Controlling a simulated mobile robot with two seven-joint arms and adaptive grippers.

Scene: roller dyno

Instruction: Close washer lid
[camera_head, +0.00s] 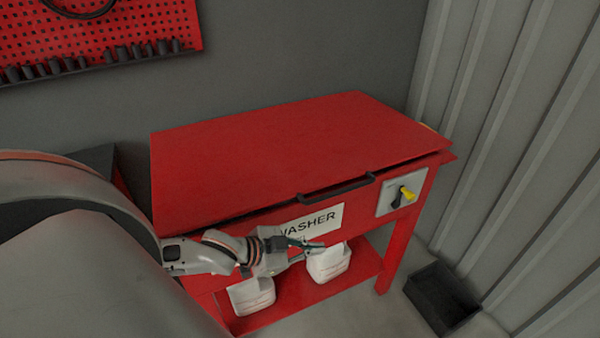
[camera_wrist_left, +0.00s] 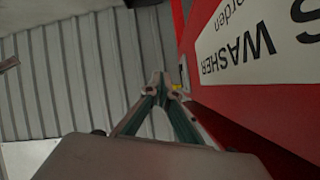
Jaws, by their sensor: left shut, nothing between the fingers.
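The red washer (camera_head: 300,221) stands against the grey wall, with its name label on the front. Its red lid (camera_head: 290,150) lies over the top, and a narrow dark gap shows under its front edge. A black handle (camera_head: 336,190) is on the lid's front edge. My left gripper (camera_head: 318,246) is in front of the washer's front panel, below the handle and close to the label. It is shut and empty; its fingertips (camera_wrist_left: 160,82) meet in the left wrist view, beside the red front panel (camera_wrist_left: 245,110). My right gripper is in neither view.
White containers (camera_head: 329,263) stand on the washer's lower shelf. A control panel with a yellow and black switch (camera_head: 403,196) is at the front right. A black bin (camera_head: 441,298) is on the floor at right, near the corrugated wall (camera_head: 520,130). A red pegboard (camera_head: 100,40) hangs at upper left.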

